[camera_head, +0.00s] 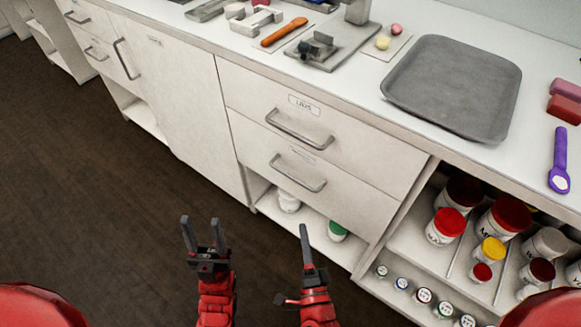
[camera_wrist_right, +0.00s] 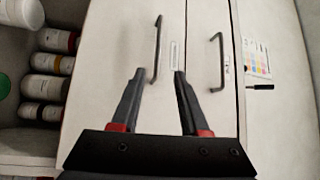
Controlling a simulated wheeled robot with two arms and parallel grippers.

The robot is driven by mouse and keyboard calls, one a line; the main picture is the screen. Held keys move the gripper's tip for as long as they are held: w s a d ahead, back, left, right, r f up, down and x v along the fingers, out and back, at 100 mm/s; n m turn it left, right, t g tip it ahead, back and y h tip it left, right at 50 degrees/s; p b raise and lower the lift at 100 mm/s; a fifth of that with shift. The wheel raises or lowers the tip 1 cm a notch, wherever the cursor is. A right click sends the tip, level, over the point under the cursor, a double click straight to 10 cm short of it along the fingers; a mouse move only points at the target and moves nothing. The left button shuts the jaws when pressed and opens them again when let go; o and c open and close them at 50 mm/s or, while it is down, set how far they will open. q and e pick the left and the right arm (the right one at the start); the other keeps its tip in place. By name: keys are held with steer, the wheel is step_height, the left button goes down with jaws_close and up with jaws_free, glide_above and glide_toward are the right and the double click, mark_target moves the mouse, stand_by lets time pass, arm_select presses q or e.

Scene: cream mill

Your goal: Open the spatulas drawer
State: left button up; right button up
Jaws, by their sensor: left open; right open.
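Two stacked white drawers with grey bar handles are in the head view. The upper drawer (camera_head: 250,94) has a small label that seems to read LIDS. The lower drawer (camera_head: 250,146) has a label too small to read, so I cannot confirm which is the spatulas drawer. Both look shut. The lower handle (camera_head: 298,174) is clear in the head view. My right gripper (camera_head: 305,230) is open, below and in front of the drawers. In the right wrist view its fingers (camera_wrist_right: 158,73) flank the end of one handle (camera_wrist_right: 157,48), without visible contact. My left gripper (camera_head: 201,221) is open and empty, further left.
Open shelves at the right hold several jars (camera_head: 447,224). A tall cabinet door (camera_head: 178,100) is left of the drawers. The counter above carries a grey tray (camera_head: 455,82) and tools. The dark floor (camera_head: 90,190) at left is clear.

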mark_target(292, 176)
steer(key=x, duration=1.7)
steer(key=shift+w+a+f, duration=0.15)
steer(key=shift+a+f, duration=0.05)
steer(key=shift+a, duration=0.1)
jaws_close()
stand_by(0.6)
